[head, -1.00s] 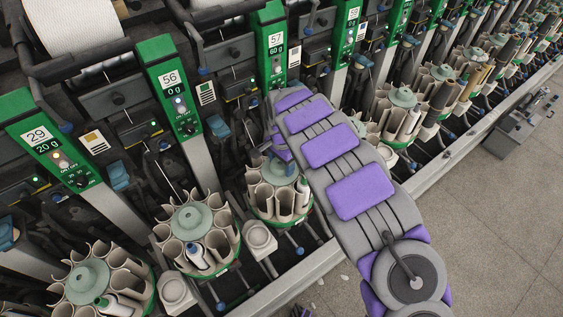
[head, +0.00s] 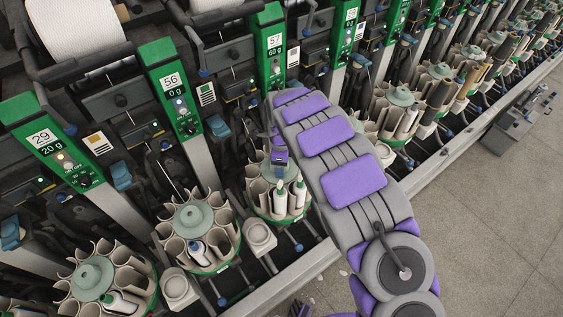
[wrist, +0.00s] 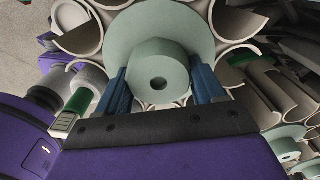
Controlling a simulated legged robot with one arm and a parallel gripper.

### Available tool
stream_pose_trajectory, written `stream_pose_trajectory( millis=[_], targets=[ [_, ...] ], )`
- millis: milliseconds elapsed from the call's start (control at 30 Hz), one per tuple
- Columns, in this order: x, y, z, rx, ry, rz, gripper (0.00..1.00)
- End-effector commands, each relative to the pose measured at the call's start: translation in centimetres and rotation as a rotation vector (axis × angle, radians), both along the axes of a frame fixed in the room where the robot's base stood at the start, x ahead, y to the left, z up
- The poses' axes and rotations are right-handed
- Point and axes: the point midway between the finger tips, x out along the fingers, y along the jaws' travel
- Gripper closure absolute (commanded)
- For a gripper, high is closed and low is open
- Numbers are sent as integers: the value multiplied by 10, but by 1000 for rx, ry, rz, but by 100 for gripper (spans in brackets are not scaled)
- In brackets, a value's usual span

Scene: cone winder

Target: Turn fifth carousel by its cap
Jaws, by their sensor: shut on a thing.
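In the head view, the carousel (head: 262,205) below the panel marked 57 has grey-beige pockets around a pale green centre. My gripper (head: 279,158) comes down onto it from above, partly hidden by my arm. In the wrist view, the two blue fingers of my gripper (wrist: 162,88) stand on either side of the round green cap (wrist: 161,52) and are shut on it. The wider green disc (wrist: 122,40) lies around the cap. Two white bobbins (head: 280,199) stand in pockets at the carousel's front.
Similar carousels stand to the left, one (head: 192,214) beside it and another (head: 92,278) at the lower left. More run along the row to the upper right. A metal rail (head: 310,265) edges the machine, with open floor (head: 490,230) beyond it.

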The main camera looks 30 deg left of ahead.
Motion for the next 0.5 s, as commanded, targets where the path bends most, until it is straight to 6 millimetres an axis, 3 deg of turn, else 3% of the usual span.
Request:
stream_pose_trajectory(
  millis=[500],
  targets=[
    [0, 3, 3, 9, -5, -317, 86]
  ],
)
